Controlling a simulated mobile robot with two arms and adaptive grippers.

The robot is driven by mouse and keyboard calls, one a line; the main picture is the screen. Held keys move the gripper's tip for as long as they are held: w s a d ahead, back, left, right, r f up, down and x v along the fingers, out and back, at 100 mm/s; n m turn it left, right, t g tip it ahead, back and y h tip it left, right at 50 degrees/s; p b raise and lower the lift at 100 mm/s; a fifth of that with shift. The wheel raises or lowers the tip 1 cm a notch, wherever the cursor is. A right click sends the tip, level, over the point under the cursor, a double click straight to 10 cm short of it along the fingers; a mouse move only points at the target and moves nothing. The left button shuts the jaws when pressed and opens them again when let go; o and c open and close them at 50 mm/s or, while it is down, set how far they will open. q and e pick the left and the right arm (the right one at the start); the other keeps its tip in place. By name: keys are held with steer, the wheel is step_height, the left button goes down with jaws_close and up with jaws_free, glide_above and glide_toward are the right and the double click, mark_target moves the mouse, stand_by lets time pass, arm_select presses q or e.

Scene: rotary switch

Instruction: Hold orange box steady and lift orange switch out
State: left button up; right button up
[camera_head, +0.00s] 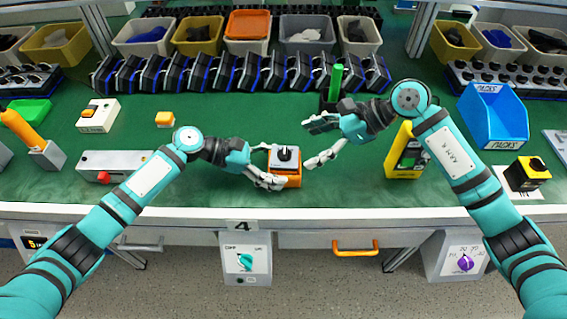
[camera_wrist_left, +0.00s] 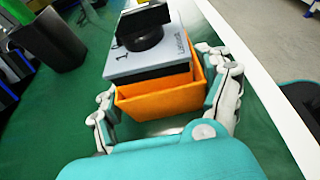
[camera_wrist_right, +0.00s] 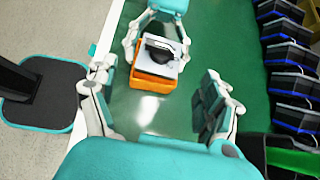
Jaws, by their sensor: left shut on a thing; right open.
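The orange box (camera_head: 286,181) stands on the green bench near its front edge. The switch (camera_wrist_left: 150,62), with a grey top and black knob, sits in it with its top above the rim. My left gripper (camera_head: 273,168) is shut on the orange box, with fingers on opposite sides in the left wrist view (camera_wrist_left: 165,88). My right gripper (camera_head: 312,143) is open and empty, to the right of the box, its fingers spread toward it in the right wrist view (camera_wrist_right: 158,78).
A dark holder with a green cylinder (camera_head: 336,80) stands behind my right gripper. A yellow block (camera_head: 404,155) is to the right. A row of black and blue devices (camera_head: 240,72) lines the back. A grey box with a red button (camera_head: 112,165) is left.

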mark_target(291, 156)
steer(key=shift+x, duration=3.55)
steer(key=shift+s, duration=0.1)
steer(key=c, duration=1)
steer(key=shift+c, duration=0.6)
steer(key=shift+s+a, duration=0.1)
steer(key=shift+s, duration=0.05)
